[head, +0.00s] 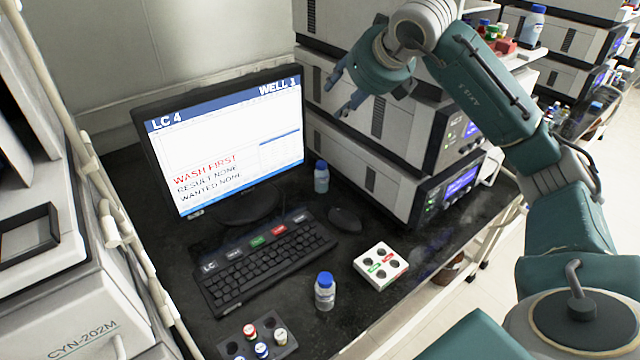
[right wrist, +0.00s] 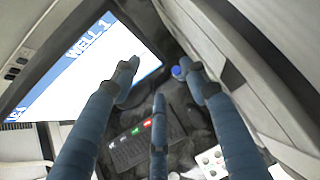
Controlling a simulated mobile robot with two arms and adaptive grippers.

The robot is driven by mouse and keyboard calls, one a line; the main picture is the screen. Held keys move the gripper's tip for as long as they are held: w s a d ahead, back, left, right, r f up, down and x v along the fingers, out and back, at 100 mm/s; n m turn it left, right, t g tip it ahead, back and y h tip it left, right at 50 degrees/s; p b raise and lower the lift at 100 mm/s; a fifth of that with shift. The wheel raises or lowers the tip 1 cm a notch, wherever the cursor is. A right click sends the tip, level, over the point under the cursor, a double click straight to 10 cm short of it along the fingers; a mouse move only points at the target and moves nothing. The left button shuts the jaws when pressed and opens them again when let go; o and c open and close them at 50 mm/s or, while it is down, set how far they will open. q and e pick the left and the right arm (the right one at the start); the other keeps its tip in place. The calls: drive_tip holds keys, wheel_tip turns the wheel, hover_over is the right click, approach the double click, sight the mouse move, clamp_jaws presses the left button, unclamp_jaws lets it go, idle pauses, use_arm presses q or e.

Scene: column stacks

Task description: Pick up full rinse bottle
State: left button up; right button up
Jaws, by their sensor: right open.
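Two small bottles with blue caps stand upright on the black bench. The back bottle (head: 321,178) is beside the instrument stack, right of the monitor, and looks bluish. The front bottle (head: 325,293) stands near the keyboard's right end and looks clear with a pale label. I cannot surely tell which is full. My right gripper (head: 342,90) is open and empty, high in front of the stack and above the back bottle. In the right wrist view, a blue cap (right wrist: 177,72) shows between the spread fingers (right wrist: 160,82), well beyond them. My left gripper is out of view.
The monitor (head: 225,130) reads "WASH FIRST". A keyboard (head: 265,262), mouse (head: 345,219), white well block (head: 381,266) and dark vial rack (head: 257,340) lie on the bench. The instrument stack (head: 370,165) rises close by the back bottle.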

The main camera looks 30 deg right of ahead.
use_arm(q)
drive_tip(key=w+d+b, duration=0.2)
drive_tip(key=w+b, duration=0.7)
drive_tip(key=b, duration=0.1)
use_arm(e)
wheel_tip(320, 180, down, 11)
drive_tip(key=b, duration=0.6)
approach(324, 167)
drive_tip(key=x, duration=0.4)
drive_tip(key=shift+f, duration=0.25)
drive_tip(key=x, duration=0.4)
drive_tip(key=shift+w, duration=0.3)
drive_tip(key=shift+w+f, duration=0.15)
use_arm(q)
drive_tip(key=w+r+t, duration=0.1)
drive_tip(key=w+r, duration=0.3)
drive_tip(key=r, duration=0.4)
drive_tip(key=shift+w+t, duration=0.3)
use_arm(e)
drive_tip(key=c, duration=0.8)
